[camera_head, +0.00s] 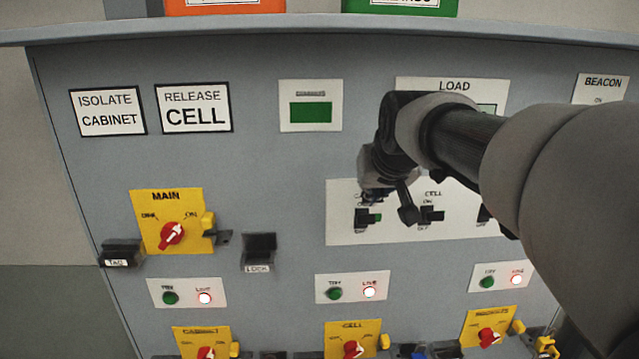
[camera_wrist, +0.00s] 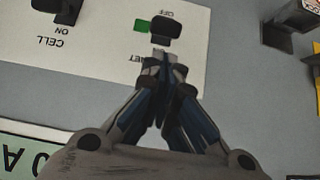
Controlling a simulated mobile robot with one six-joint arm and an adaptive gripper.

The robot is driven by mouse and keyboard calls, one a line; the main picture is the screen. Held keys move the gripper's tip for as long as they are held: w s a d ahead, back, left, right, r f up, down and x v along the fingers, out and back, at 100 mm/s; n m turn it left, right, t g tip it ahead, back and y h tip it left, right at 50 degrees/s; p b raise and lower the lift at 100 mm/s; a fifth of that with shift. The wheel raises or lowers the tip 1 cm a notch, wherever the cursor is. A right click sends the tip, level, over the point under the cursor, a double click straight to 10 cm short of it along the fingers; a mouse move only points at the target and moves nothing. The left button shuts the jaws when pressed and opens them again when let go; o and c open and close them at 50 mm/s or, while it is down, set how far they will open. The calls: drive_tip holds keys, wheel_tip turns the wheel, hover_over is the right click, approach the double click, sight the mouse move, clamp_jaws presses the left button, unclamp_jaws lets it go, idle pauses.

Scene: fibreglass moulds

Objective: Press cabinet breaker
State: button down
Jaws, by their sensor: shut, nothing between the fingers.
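The cabinet breaker is a small black toggle (camera_wrist: 166,29) with a green patch (camera_wrist: 142,26) beside it. The wrist view sees it upside down, between an OFF mark and a partly hidden label ending in "NET". In the head view the cabinet breaker (camera_head: 362,217) is at the left of a white breaker plate (camera_head: 340,200). My gripper (camera_wrist: 163,60) is shut and empty, its tips at the ON side of the toggle, very close to it; I cannot tell whether they touch. In the head view my gripper (camera_head: 373,193) is just above the breaker and hides its label.
The cell breaker (camera_head: 432,214) is close at the right; another is partly behind my arm. A black LOCK holder (camera_head: 259,246) and TAG holder (camera_head: 121,252) jut out at the left.

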sight(364, 220)
drive_tip(key=shift+x, duration=2.25)
drive_tip(key=shift+w+f+b, duration=0.1)
drive_tip(key=shift+f+b, duration=0.1)
drive_tip(key=shift+b, duration=0.2)
drive_tip(key=shift+b, duration=0.35)
